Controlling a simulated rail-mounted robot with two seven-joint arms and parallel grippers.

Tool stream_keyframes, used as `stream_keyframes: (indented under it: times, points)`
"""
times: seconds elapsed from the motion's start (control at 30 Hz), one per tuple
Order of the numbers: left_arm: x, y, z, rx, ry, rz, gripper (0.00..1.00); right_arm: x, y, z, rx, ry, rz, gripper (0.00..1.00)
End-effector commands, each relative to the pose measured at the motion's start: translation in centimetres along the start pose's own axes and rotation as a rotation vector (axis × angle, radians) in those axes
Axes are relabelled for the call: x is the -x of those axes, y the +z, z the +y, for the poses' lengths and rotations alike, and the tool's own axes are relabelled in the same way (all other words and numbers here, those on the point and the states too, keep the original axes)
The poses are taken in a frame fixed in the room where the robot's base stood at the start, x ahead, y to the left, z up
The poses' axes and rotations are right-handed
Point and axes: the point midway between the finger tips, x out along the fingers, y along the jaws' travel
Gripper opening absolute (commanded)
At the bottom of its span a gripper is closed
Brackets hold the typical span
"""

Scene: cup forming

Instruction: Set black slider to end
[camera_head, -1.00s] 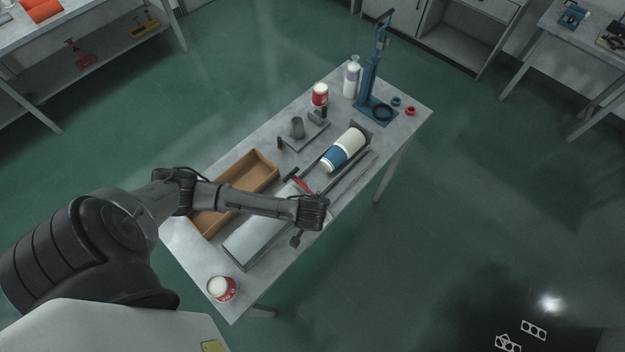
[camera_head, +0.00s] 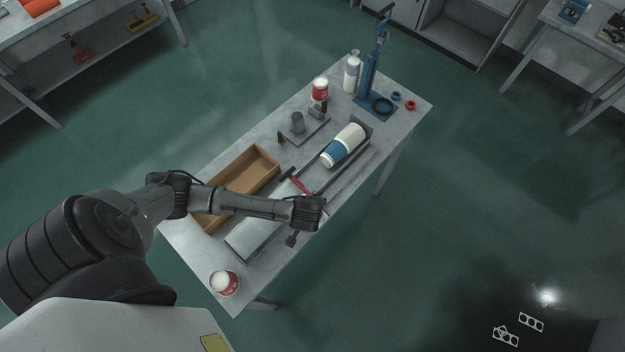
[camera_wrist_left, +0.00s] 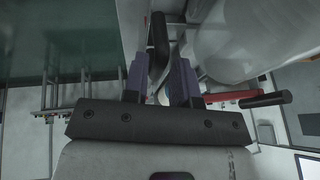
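The grey forming machine (camera_head: 262,229) lies along the front side of the table, with a rounded cover. A red crossbar (camera_head: 301,187) lies across it with a black end (camera_head: 287,173). The crossbar also shows in the left wrist view (camera_wrist_left: 225,96). My left gripper (camera_wrist_left: 159,72) is at the machine's front side; its fingers stand on both sides of a black slider handle (camera_wrist_left: 157,38) and look closed on it. In the head view my wrist hides the fingertips; a dark knob (camera_head: 292,240) shows just below. My right gripper is in no view.
A wooden tray (camera_head: 263,150) lies behind the machine. A blue and white cup roll (camera_head: 345,145) rests in the machine's trough. A red and white cup (camera_head: 224,282) stands at the near corner. A blue press (camera_head: 371,90) and white bottle (camera_head: 352,75) stand at the far end.

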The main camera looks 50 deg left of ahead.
Motion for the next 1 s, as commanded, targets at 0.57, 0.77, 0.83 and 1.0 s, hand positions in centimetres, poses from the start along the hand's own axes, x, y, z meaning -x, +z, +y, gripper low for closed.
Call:
stream_keyframes:
  times: [0.57,0.77,0.83,1.0]
  points:
    - [9.5,0.0,0.1,0.000,0.004,0.002,0.25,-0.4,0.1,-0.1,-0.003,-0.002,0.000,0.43]
    - [12.2,0.0,0.0,0.000,0.002,0.002,0.25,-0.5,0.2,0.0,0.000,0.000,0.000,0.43]
    - [12.8,0.0,0.0,-0.001,0.001,0.001,0.25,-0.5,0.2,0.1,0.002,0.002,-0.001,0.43]
    - [13.6,0.0,0.0,-0.001,-0.001,0.000,0.25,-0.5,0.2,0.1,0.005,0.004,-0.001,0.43]
